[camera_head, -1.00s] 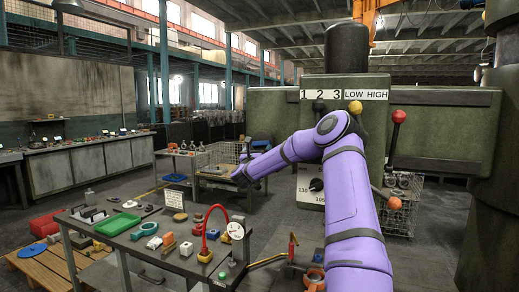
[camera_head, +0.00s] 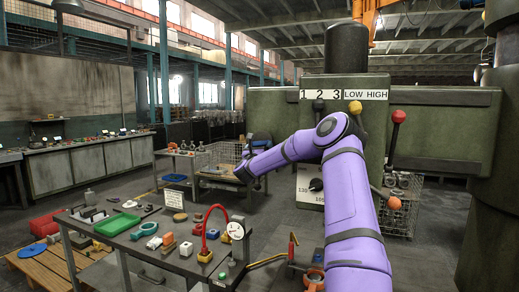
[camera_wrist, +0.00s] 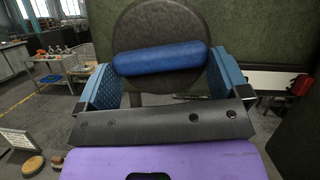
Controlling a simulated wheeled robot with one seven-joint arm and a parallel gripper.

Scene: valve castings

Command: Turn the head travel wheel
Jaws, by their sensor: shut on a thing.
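The head travel wheel (camera_wrist: 155,22) is a dark round disc in the top middle of the wrist view. A blue rounded handle (camera_wrist: 178,57) lies across its face, slightly tilted. My gripper (camera_wrist: 162,66) has its blue textured fingers at the two ends of this handle and is shut on it. The lower part of the wheel is partly covered by my gripper. In the head view my gripper (camera_head: 243,174) is small, at the end of my purple arm, and I cannot make out the wheel clearly there.
A green machine (camera_head: 440,128) with red, yellow and black ball levers stands behind my arm. A workbench (camera_head: 180,262) with small parts, a green tray (camera_head: 117,224) and a red hooked stand (camera_head: 206,225) is at the lower left. A wire basket (camera_head: 400,220) stands right.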

